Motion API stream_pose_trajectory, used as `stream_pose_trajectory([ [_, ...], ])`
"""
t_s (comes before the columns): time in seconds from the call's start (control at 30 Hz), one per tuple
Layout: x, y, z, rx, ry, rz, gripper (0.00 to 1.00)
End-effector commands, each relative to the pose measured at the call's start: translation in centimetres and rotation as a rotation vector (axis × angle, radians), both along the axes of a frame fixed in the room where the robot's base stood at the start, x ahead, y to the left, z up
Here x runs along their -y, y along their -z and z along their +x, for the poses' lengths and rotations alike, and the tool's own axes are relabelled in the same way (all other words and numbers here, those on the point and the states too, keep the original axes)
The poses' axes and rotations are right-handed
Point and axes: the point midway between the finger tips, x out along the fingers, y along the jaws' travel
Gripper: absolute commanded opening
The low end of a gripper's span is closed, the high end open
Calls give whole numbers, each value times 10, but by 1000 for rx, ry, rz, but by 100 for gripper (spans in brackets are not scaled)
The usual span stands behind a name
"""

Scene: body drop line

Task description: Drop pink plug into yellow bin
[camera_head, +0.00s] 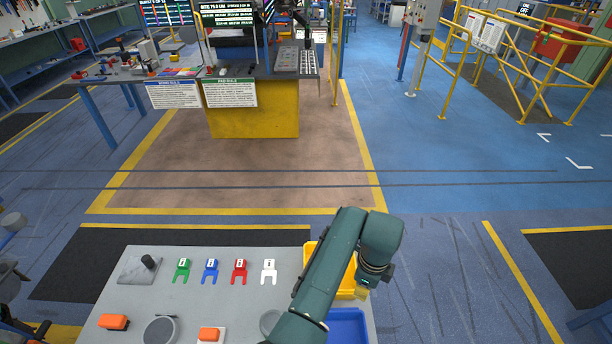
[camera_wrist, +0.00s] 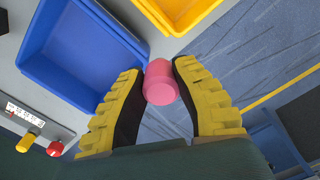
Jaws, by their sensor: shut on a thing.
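In the wrist view a pink plug (camera_wrist: 160,84) is held between the two yellow-and-black fingers of my gripper (camera_wrist: 158,92). The yellow bin (camera_wrist: 181,14) shows at the top of that view, just beyond the plug. In the head view the yellow bin (camera_head: 315,258) stands at the table's right edge, partly covered by my arm. My gripper (camera_head: 365,290) is at the right of the bins there, and the plug is hidden in that view. From the wrist view, the plug appears off the bin's near edge, over or near the floor beside the table.
A blue bin (camera_head: 345,318) stands in front of the yellow one and also shows in the wrist view (camera_wrist: 42,46). The grey table (camera_head: 190,295) carries green, blue, red and white forked pieces and orange parts. A red button (camera_wrist: 55,149) is at lower left.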

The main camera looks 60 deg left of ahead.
Motion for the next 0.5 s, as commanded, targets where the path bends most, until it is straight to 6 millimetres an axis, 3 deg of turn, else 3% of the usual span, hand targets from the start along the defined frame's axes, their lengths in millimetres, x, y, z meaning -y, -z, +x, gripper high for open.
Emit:
stream_pose_trajectory([
  [0.03,-22,19,5,5,73,2,0],
  [0.2,-76,21,5,4,343,2,0],
  [0.33,-99,15,-1,3,479,1,0],
  [0.5,-108,11,-4,2,541,-1,0],
])
